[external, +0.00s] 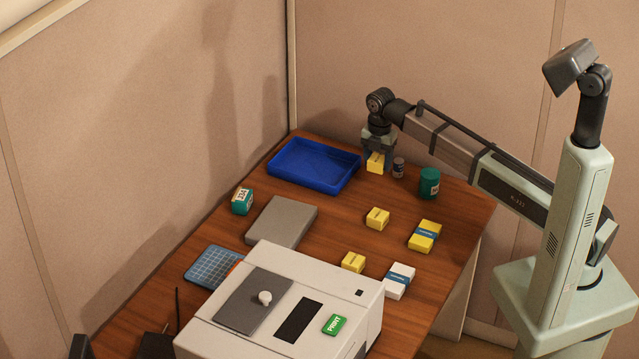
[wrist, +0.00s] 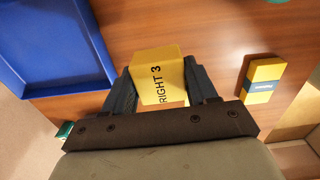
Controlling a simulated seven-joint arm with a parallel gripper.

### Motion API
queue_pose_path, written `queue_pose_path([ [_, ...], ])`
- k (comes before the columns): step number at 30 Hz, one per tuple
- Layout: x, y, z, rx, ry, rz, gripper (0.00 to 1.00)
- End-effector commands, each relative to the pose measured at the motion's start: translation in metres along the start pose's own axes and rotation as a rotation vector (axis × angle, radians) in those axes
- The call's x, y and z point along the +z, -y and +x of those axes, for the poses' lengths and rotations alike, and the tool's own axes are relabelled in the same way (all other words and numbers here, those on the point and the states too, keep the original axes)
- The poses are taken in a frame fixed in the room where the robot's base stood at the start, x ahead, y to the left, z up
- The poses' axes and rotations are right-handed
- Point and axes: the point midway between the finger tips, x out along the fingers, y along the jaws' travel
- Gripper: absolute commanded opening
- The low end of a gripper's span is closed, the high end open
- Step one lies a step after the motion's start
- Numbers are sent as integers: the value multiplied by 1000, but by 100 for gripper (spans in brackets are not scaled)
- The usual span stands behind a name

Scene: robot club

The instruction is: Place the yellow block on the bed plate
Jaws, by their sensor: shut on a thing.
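My gripper (external: 378,149) is at the far side of the table, to the right of the blue tray. It is shut on a yellow block (external: 375,164), which also shows between the two fingers in the wrist view (wrist: 158,75) with the print "RIGHT 3" on it. I cannot tell whether the block touches the table. Two similar yellow blocks stand on the table, one in the middle (external: 377,219) and one by the printer (external: 353,262). A flat grey plate (external: 283,222), which may be the bed plate, lies left of the middle with its top bare.
The blue tray (external: 298,182) is empty. A small dark jar (external: 398,168) and a green canister (external: 429,184) stand right of my gripper. A white printer (external: 350,290) fills the front. Banded yellow (external: 424,237) and white (external: 399,281) boxes stand at the right, a green box (external: 242,201) at the left.

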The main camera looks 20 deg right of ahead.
Motion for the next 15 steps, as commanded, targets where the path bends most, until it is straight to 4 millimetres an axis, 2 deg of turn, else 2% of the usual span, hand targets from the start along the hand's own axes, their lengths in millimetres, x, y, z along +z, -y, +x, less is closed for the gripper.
queue_pose_path([
  [5,-4,-1,-1,0,0,-7,26],
  [8,-18,-5,-1,0,0,-26,26],
  [11,-41,-12,-1,0,0,-60,26],
  [15,-84,-22,0,-1,0,-124,26],
])
